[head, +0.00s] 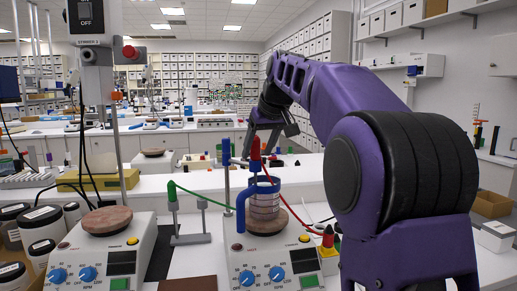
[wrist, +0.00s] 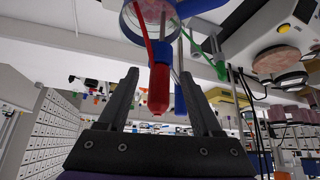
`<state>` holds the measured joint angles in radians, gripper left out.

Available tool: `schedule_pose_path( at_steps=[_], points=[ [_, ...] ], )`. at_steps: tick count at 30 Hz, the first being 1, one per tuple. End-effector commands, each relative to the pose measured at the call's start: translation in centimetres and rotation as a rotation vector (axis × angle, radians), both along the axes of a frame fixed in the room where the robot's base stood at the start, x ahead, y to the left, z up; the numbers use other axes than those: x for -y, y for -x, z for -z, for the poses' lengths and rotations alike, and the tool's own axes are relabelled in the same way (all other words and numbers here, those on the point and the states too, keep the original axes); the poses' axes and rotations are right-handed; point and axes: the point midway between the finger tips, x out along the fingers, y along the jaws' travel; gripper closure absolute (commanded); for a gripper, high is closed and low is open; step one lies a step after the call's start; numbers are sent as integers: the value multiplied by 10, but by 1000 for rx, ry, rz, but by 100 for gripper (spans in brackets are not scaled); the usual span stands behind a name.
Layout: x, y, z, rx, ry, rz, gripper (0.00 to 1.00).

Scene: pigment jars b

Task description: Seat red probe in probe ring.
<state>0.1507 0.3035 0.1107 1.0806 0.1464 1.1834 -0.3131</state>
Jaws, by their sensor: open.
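The red probe (head: 255,149) stands upright above the beaker (head: 265,204) on the right-hand stirrer. In the wrist view, the red probe (wrist: 158,92) has its lower end at the blue probe ring (wrist: 161,64), and a thin rod runs beyond the ring toward the beaker. I cannot tell how deep it sits. The ring's arm (head: 240,162) reaches from a blue post (head: 226,156). My gripper (wrist: 159,76) is open, its fingers apart on either side of the red probe with visible gaps. In the head view my gripper (head: 263,137) is at the probe's top.
A green probe (head: 172,195) stands in a grey stand to the left. A second stirrer (head: 105,250) with a brown top is at the left, beneath a stirrer head on a pole. Jars line the left edge. Red and green cables curve around the beaker.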

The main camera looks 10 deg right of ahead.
Motion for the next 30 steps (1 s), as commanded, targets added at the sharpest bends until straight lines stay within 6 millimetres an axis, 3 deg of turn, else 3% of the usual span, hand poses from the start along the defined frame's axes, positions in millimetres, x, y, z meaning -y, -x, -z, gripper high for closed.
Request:
schedule_pose_path(
  at_steps=[8, 24, 30],
  points=[
    [3, 9, -16, 1, 1, 1, 34],
    [20, 77, -120, 2, 1, 1, 34],
    [23, 92, -139, 1, 0, 0, 34]
  ],
)
